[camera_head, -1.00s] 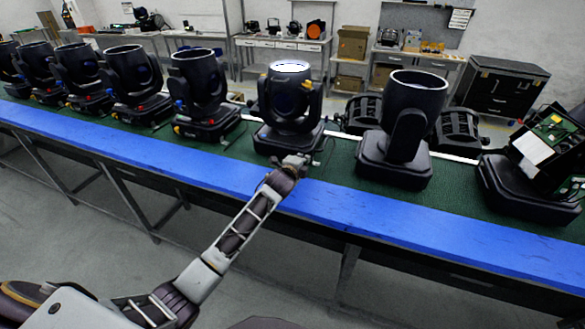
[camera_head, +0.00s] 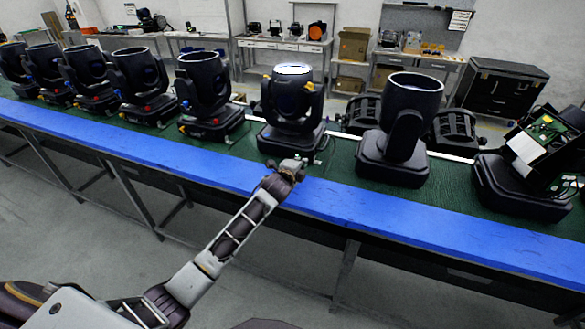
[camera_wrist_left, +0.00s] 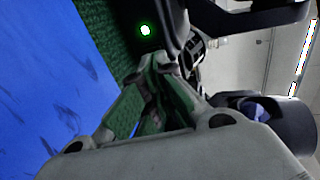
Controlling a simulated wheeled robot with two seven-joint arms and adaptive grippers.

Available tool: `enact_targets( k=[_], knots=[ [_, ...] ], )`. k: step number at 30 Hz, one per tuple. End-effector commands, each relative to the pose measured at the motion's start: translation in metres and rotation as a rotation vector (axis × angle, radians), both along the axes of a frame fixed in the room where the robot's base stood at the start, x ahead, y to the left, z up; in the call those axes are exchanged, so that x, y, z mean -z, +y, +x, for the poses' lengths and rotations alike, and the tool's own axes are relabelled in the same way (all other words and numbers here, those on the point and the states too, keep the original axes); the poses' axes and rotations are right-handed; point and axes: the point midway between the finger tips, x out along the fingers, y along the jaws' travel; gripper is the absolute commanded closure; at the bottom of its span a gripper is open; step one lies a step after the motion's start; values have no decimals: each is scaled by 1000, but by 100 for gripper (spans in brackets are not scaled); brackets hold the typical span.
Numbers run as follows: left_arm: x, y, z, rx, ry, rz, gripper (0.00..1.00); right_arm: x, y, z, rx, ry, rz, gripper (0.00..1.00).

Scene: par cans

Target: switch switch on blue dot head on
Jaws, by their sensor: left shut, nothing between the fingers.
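A black moving-head light (camera_head: 291,105) with a bright, pale top stands on the green mat of the bench, straight ahead of my left gripper. My left gripper (camera_head: 297,162) is shut and empty, at the front edge of that light's base; whether it touches the base I cannot tell. In the left wrist view the shut fingertips (camera_wrist_left: 165,65) are close to a dark body, with a small glowing green-white spot (camera_wrist_left: 146,30) just beyond them. My right gripper is not in view.
A row of similar dark heads (camera_head: 207,95) stands to the left. Another head (camera_head: 400,130) and an opened unit with a circuit board (camera_head: 545,150) stand to the right. The blue front strip (camera_head: 400,215) of the bench is clear apart from my arm.

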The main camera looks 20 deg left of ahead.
Motion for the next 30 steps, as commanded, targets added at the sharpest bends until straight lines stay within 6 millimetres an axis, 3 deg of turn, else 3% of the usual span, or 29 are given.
enact_targets(
  k=[30],
  knots=[
    [-35, 2, -72, 1, -1, -1, 100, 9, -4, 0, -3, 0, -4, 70]
  ],
)
